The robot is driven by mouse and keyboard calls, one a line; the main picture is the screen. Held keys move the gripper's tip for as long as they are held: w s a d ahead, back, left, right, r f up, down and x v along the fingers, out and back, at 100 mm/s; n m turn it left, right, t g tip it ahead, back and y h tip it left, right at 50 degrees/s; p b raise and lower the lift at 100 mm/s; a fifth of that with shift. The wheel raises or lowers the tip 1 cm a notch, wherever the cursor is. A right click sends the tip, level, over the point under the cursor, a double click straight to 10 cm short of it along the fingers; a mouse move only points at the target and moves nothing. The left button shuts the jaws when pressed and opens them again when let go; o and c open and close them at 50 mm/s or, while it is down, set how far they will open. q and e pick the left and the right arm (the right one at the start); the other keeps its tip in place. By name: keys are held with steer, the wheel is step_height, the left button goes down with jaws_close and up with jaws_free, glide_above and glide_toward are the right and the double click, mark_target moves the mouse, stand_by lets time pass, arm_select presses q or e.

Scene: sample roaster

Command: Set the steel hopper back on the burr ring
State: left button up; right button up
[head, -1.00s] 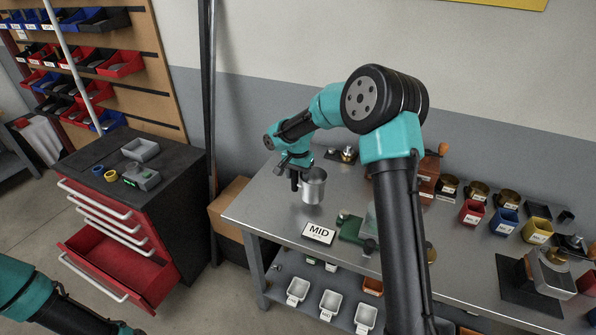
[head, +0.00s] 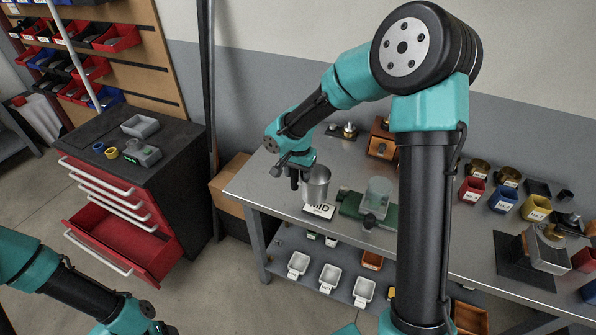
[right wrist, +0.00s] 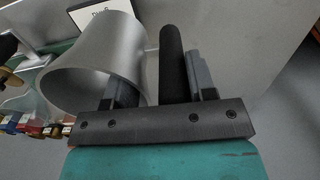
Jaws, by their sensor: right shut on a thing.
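The steel hopper (head: 317,183), an open metal cup, hangs from my right gripper (head: 294,178) near the left end of the bench. In the right wrist view the hopper (right wrist: 95,62) is tilted with its mouth toward the lower left. A black bar (right wrist: 172,62), apparently its handle, lies between the fingers of the right gripper (right wrist: 160,85), which is shut on it. In the head view the hopper's lower part overlaps the MID sign (head: 320,210). I cannot make out the burr ring for certain. My left arm shows at the lower left; its fingers are not visible.
A green device with a clear cup (head: 378,194) stands right of the sign. A wooden grinder (head: 381,140) is behind, partly hidden by my right arm. Coloured bins (head: 503,198) and tins fill the bench's right. A red drawer cabinet (head: 130,240) stands left, one drawer open.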

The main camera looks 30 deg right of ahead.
stand_by(0.3)
steer(key=w+a+r+n, duration=0.1)
steer(key=w+a+n, duration=0.4)
steer(key=a+n, duration=0.15)
steer(key=w+d+r+n, duration=0.2)
steer(key=w+d+r, duration=0.1)
steer(key=d, duration=0.3)
steer(key=w+d+r+n, duration=0.2)
steer(key=d+n, duration=0.1)
steer(key=d, duration=0.4)
steer(key=s+d+r+n, duration=0.1)
steer(key=d+r+n, duration=0.1)
steer(key=d, duration=0.8)
steer(key=s+d+r+n, duration=0.2)
steer(key=d+r, duration=0.1)
steer(key=d, duration=0.8)
steer(key=s+d+r+n, duration=0.2)
steer(key=d+r, duration=0.1)
steer(key=d, duration=0.8)
steer(key=shift+d+r, duration=0.15)
steer(key=shift+d, duration=0.05)
steer(key=shift+s+n, duration=0.1)
steer(key=shift+n, duration=0.25)
steer(key=shift+f, duration=2.9)
